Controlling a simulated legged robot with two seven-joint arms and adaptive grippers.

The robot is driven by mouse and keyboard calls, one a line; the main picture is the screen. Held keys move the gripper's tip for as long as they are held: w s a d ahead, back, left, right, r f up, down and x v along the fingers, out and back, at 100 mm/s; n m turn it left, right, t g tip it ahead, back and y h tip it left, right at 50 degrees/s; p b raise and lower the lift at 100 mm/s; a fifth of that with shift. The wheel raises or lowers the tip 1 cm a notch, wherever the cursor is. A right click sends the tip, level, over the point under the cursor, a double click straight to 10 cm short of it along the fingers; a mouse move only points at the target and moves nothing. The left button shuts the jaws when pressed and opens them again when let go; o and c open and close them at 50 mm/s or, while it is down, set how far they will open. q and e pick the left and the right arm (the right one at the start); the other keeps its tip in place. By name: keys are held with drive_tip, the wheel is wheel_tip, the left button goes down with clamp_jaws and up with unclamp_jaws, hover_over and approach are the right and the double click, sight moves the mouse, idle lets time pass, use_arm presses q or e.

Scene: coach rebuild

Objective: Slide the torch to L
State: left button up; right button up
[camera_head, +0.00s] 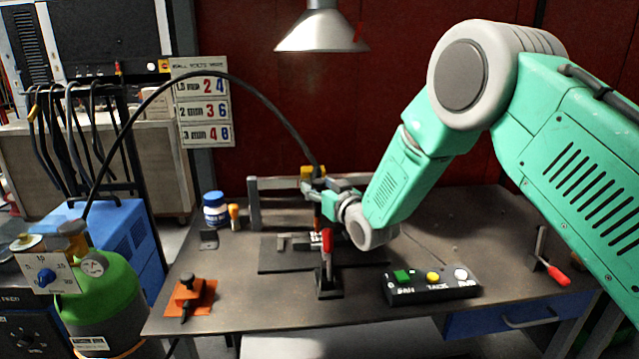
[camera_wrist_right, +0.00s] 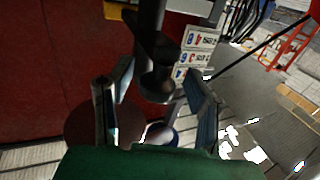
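The torch (camera_head: 313,172) has a yellow block at its top, with a black cable arching to it from the left. It stands upright over a dark plate on the bench. In the right wrist view the dark torch body (camera_wrist_right: 155,62) lies between my right gripper's fingers. My right gripper (camera_head: 335,190) is at the torch's right side in the head view. Its fingers (camera_wrist_right: 158,92) look spread, with gaps on both sides of the torch. My left gripper is not in view. I cannot make out an L mark.
A red-handled clamp (camera_head: 327,245) stands in front of the torch. A button box (camera_head: 432,285) sits front right, an orange block (camera_head: 190,297) front left, and a white-blue bottle (camera_head: 214,209) back left. A grey lamp (camera_head: 322,32) hangs above.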

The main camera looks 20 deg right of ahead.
drive_tip(key=shift+w+r, duration=0.1)
drive_tip(key=shift+r, duration=0.2)
drive_tip(key=shift+s+d+r, duration=0.1)
drive_tip(key=shift+s+d, duration=0.05)
drive_tip(key=shift+s, duration=0.2)
drive_tip(key=s+d, duration=0.1)
drive_tip(key=s, duration=1)
drive_tip(key=shift+d+f, duration=0.2)
drive_tip(key=shift+d, duration=0.15)
